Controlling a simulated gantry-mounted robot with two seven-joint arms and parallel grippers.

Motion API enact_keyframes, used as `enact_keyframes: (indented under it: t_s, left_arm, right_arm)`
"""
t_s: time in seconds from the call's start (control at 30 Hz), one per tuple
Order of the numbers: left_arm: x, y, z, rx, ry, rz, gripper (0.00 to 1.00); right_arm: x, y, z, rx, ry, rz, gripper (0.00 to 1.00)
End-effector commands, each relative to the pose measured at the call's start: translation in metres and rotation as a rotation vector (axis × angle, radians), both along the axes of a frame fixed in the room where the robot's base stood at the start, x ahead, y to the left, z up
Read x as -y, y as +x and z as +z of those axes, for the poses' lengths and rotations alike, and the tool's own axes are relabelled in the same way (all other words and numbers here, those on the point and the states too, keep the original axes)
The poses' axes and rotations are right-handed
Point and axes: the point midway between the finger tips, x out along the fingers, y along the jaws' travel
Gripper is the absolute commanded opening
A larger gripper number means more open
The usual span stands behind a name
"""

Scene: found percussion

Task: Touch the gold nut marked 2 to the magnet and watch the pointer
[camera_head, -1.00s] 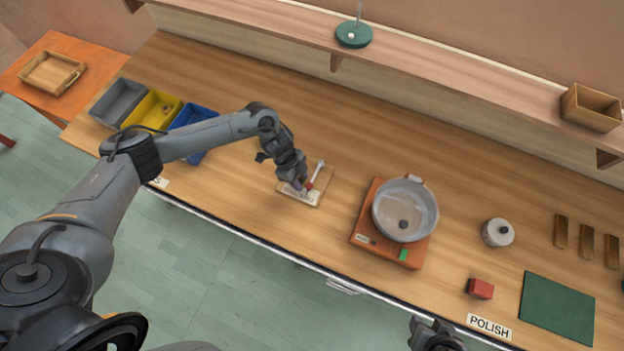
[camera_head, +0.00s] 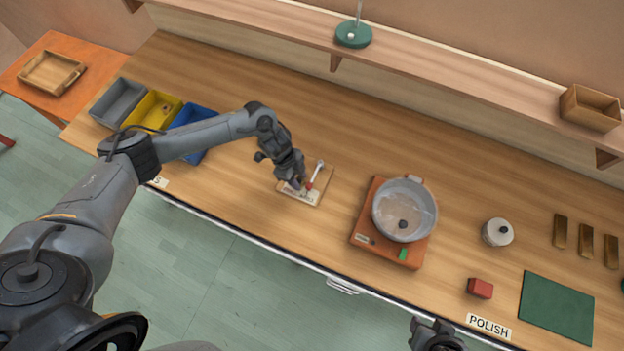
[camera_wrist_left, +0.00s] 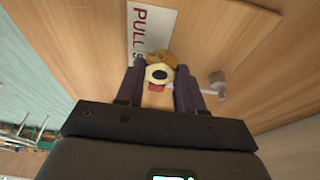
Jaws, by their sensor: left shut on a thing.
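My left gripper (camera_head: 294,184) is low over a small wooden board (camera_head: 326,181). The left wrist view shows its fingers (camera_wrist_left: 160,75) shut on a gold nut (camera_wrist_left: 162,58) with a pale face and a dark mark; I cannot read the number. A red block (camera_wrist_left: 157,88), apparently the magnet, is right by the nut; I cannot tell whether they touch. A pale pointer (camera_head: 317,172) with a red end lies across the board. A label reading "PULLS" (camera_wrist_left: 143,30) is on it, partly hidden. My right gripper (camera_head: 436,338) is at the bottom edge, its fingers unclear.
Grey (camera_head: 118,101), yellow (camera_head: 140,113) and blue (camera_head: 193,115) bins stand at the left; a small nut (camera_head: 166,108) lies in the yellow one. A pan (camera_head: 405,180) on an orange base is right of the board. A shelf (camera_head: 440,65) runs along the back.

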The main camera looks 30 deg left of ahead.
Motion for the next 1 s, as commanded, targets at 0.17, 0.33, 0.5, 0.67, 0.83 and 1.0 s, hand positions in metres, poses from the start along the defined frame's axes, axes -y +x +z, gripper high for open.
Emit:
enact_keyframes:
  t_s: [0.17,0.33,0.5,0.67,0.83,1.0]
  left_arm:
    - [-0.007,-0.001,0.0,0.0,0.001,0.002,0.03]
    - [-0.013,-0.002,0.0,0.0,0.001,0.001,0.03]
    - [-0.019,-0.003,0.0,0.0,0.0,0.002,0.03]
    - [-0.024,-0.003,0.001,0.0,0.0,0.002,0.03]
    - [-0.028,-0.004,0.0,0.001,0.0,0.001,0.03]
    - [-0.029,-0.004,0.0,0.001,0.0,0.001,0.03]
  right_arm:
    - [-0.001,0.0,0.002,0.0,0.004,-0.002,0.43]
    - [-0.002,0.0,0.003,0.0,0.008,-0.005,0.43]
    - [-0.002,0.0,0.003,0.001,0.01,-0.006,0.43]
    - [-0.002,0.0,0.004,0.001,0.01,-0.006,0.43]
    - [-0.002,0.0,0.005,0.001,0.01,-0.006,0.43]
    - [-0.002,0.0,0.005,0.0,0.007,-0.004,0.43]
